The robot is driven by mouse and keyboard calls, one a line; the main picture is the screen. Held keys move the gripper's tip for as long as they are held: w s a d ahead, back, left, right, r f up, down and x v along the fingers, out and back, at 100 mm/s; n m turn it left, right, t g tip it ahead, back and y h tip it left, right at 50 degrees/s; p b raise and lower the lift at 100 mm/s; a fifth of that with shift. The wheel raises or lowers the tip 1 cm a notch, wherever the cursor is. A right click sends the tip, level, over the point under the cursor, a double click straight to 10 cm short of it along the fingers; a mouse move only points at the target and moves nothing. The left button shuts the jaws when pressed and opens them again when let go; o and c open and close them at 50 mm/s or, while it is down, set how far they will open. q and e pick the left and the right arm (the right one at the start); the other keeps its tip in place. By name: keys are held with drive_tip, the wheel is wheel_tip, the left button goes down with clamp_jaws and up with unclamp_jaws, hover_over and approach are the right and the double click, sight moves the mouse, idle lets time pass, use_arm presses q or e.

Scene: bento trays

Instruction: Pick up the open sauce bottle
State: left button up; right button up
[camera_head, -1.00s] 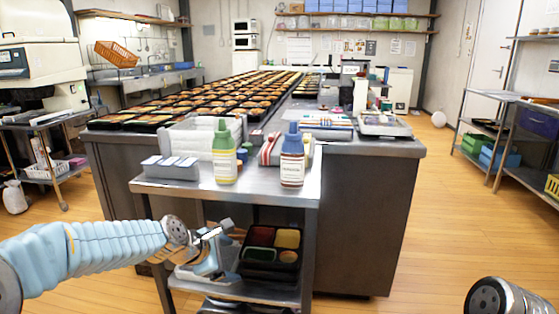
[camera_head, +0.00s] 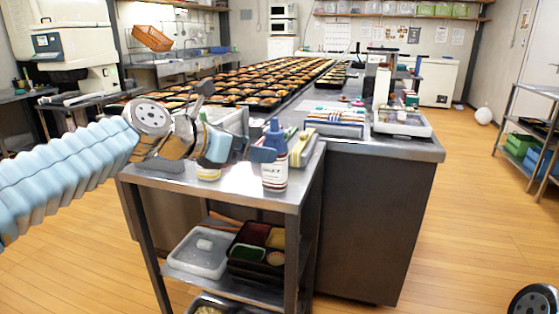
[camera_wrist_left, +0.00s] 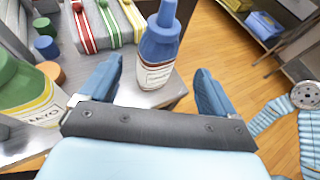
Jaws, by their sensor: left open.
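The sauce bottle (camera_head: 274,172), with a blue top, a pointed blue nozzle and a white label, stands upright near the front right of the steel cart top. Whether it is open, I cannot tell. My left gripper (camera_head: 240,151) is open beside it, to its left in the head view. In the left wrist view the sauce bottle (camera_wrist_left: 158,52) stands ahead of the left gripper (camera_wrist_left: 158,84), in line with the gap between its blue fingers. Contact is not visible. A green mayo bottle (camera_wrist_left: 28,98) stands left of the fingers; the arm mostly hides it in the head view. My right gripper is out of view.
Striped packs (camera_wrist_left: 100,22) lie behind the sauce bottle. Small blue and green caps (camera_wrist_left: 46,47) and an orange-brown one lie near the mayo bottle. A long counter (camera_head: 375,205) with rows of bento trays stands behind the cart (camera_head: 235,185).

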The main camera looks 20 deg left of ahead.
sight(280, 154)
use_arm(q)
drive_tip(key=x, duration=0.9)
drive_tip(key=shift+w+f, duration=0.25)
drive_tip(key=shift+f, duration=0.05)
drive_tip(key=c, duration=0.7)
